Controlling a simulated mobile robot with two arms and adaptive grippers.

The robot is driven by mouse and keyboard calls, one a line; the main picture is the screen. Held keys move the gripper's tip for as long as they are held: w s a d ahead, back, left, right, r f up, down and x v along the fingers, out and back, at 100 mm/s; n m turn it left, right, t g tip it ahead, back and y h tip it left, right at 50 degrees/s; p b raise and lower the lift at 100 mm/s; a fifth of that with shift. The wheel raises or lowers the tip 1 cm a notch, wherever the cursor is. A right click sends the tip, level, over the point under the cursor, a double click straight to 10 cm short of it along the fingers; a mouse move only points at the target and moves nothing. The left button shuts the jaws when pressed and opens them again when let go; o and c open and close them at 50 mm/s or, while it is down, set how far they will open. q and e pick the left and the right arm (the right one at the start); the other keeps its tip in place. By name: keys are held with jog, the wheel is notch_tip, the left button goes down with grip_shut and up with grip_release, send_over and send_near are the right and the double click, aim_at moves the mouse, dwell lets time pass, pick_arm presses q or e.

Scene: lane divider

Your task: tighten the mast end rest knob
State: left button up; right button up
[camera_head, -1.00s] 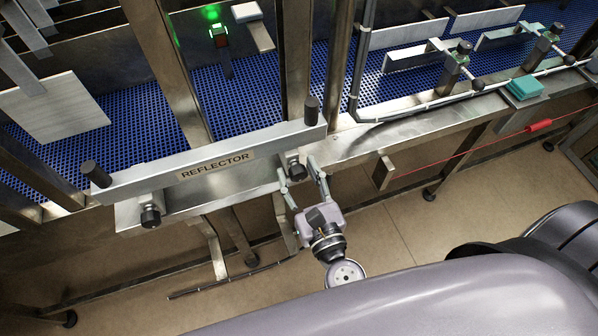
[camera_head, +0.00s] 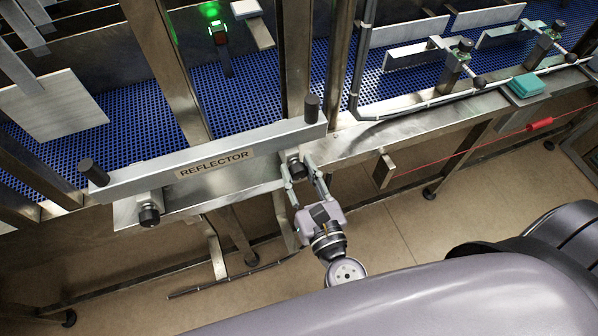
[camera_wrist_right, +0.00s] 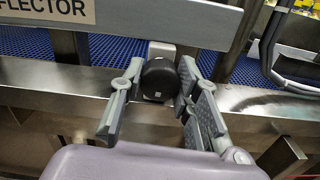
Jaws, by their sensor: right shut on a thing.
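A grey bar labelled REFLECTOR (camera_head: 265,148) lies along the near edge of the conveyor frame, with a black upright post at each end. Below it are two rests with black knobs, one at the left (camera_head: 149,215) and one at the right (camera_head: 298,171). My right gripper (camera_head: 297,166) is at the right-hand knob. In the right wrist view that black knob (camera_wrist_right: 160,80) sits between the two fingers, which are shut on it from both sides. The knob's far side is hidden. My left gripper is not in view.
Steel uprights rise behind the bar over the blue mesh belt (camera_head: 252,101). To the right are a steel rail, a red cord with a red grip (camera_head: 540,124), a teal block (camera_head: 526,85) and clamp brackets.

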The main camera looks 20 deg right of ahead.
jog(key=m+b, duration=0.2)
jog(key=m, duration=0.2)
jog(key=shift+f+b, duration=0.15)
jog(key=shift+b, duration=0.2)
jog(key=m+b, duration=0.3)
jog(key=m, duration=0.2)
jog(key=shift+m, duration=0.3)
jog(key=m+b, duration=0.2)
jog(key=m, duration=0.1)
jog(key=shift+m, duration=0.3)
jog(key=shift+m+b, duration=0.8)
jog(key=shift+m, duration=1.4)
jog(key=o, duration=1.1)
jog(key=shift+o, duration=0.4)
